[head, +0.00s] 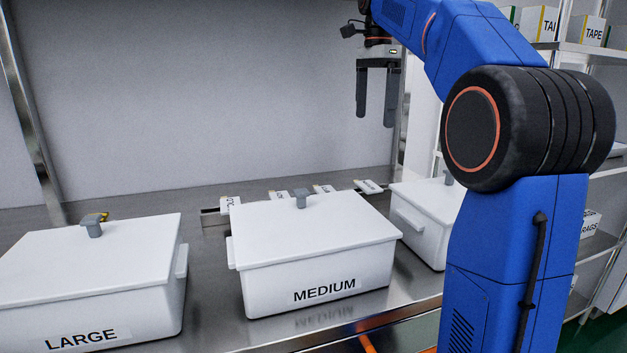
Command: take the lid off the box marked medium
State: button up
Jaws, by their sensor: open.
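The white box marked medium (270,292) stands on the metal bench in the middle of the head view. Its flat white lid (345,228) sits on it, with a small grey knob (302,198) on top. My gripper (375,118) hangs in the air above and to the right of the knob in the picture, near the back wall. Its two dark fingers point down, apart, with nothing between them. It touches neither lid nor box.
A lidded box marked large (30,325) stands at the left. Another lidded white box (422,238) stands at the right, partly hidden behind my arm. Small labelled pieces (325,189) lie behind the medium box. Shelves with cartons (592,30) are at the far right.

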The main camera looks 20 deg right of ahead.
aim_at(304, 225)
jog(key=k, duration=1)
